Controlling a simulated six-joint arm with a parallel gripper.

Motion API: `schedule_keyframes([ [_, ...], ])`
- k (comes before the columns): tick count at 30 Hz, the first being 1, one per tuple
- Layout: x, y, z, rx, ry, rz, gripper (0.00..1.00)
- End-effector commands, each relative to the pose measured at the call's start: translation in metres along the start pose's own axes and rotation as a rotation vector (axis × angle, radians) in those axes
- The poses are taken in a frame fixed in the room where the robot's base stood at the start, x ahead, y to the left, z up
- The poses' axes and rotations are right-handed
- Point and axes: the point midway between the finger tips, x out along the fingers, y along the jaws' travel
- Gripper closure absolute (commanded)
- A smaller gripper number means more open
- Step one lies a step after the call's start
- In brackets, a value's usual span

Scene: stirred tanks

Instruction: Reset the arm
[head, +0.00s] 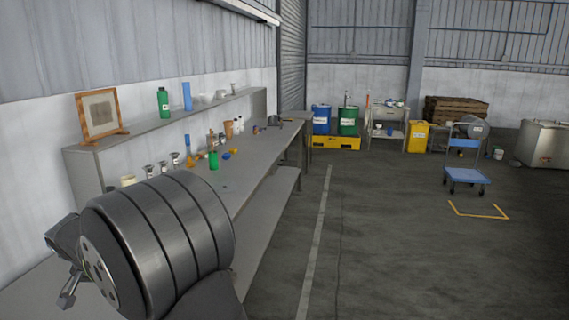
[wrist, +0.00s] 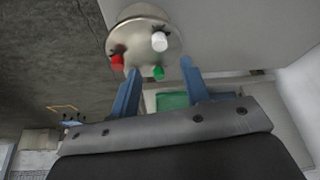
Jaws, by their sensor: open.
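My gripper (wrist: 159,66) shows in the wrist view as two blue fingers standing apart, open, with nothing held between them. A rounded metal dome (wrist: 138,32) with red, white and green knobs lies beyond the fingertips; I cannot tell what it belongs to. A flat green patch shows between the fingers, partly hidden by the gripper body. In the head view my arm's thick grey joint fills the lower left, and my fingers cannot be made out there.
A long grey bench (head: 258,160) with a raised shelf (head: 160,122) runs along the left wall, holding bottles, cups and a framed picture (head: 100,114). Blue drum (head: 321,119), green drum (head: 348,121) and blue trolley (head: 467,176) stand farther back. The floor right of the bench is clear.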

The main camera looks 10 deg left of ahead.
Motion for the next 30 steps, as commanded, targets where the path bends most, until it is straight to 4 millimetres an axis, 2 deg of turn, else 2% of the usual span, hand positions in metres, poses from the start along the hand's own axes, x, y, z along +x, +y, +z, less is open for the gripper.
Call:
schedule_keyframes([
  [3,0.026,0.001,0.0,0.0,-0.002,0.003,0.57],
  [12,0.084,0.001,0.0,-0.004,-0.001,0.0,0.57],
  [30,0.079,0.003,-0.001,-0.353,0.001,-0.148,0.57],
])
